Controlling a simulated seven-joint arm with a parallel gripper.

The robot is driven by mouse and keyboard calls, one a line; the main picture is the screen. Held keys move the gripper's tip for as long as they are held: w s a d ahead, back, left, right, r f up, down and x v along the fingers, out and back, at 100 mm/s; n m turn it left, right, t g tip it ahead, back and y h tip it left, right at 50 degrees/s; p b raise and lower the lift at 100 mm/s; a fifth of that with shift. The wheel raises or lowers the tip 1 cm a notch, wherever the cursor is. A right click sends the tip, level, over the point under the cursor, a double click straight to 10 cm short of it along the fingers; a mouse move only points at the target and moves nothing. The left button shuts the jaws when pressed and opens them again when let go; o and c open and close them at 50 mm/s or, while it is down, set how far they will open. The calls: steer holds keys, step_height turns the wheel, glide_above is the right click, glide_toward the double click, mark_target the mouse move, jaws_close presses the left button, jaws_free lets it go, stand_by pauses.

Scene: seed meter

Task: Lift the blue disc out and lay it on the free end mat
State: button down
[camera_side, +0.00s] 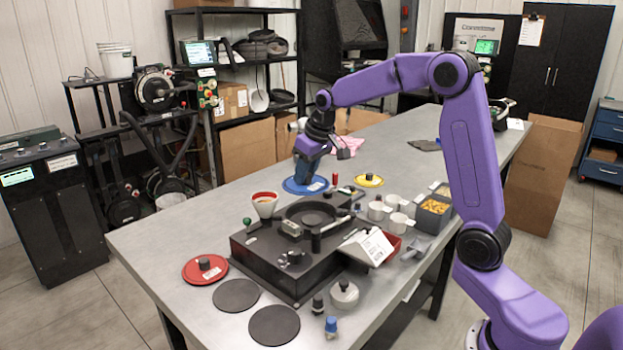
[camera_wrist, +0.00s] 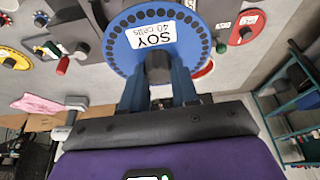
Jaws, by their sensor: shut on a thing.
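The blue disc (camera_side: 291,187) is at the far left side of the table, behind the seed meter (camera_side: 260,250) and out of it. In the wrist view the disc (camera_wrist: 120,48) has a ring of holes, a white "SOY 40 cells" label and a black centre knob (camera_wrist: 157,66). My gripper (camera_side: 307,178) is above the disc, its two blue fingers (camera_wrist: 157,84) shut on the knob. I cannot tell whether the disc touches the table. Two bare round dark mats, (camera_side: 236,295) and (camera_side: 274,325), lie at the near end of the table.
A red disc (camera_side: 196,272) lies left of the meter, and a yellow disc (camera_side: 373,181) lies behind it.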

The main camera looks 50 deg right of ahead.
steer(key=s+a+n+y, duration=0.15)
steer(key=s+a, duration=0.25)
steer(key=a, duration=0.4)
steer(key=s+a+n, duration=0.2)
steer(key=s+a, duration=0.2)
steer(key=a, duration=0.4)
steer(key=s+a+n, duration=0.2)
steer(key=s+a, duration=0.2)
steer(key=a, duration=0.4)
steer(key=shift+g, duration=0.3)
steer(key=shift+d+f, duration=0.1)
steer(key=shift+f, duration=9.45)
steer(key=shift+f, duration=0.45)
steer(key=c, duration=0.5)
jaws_free()
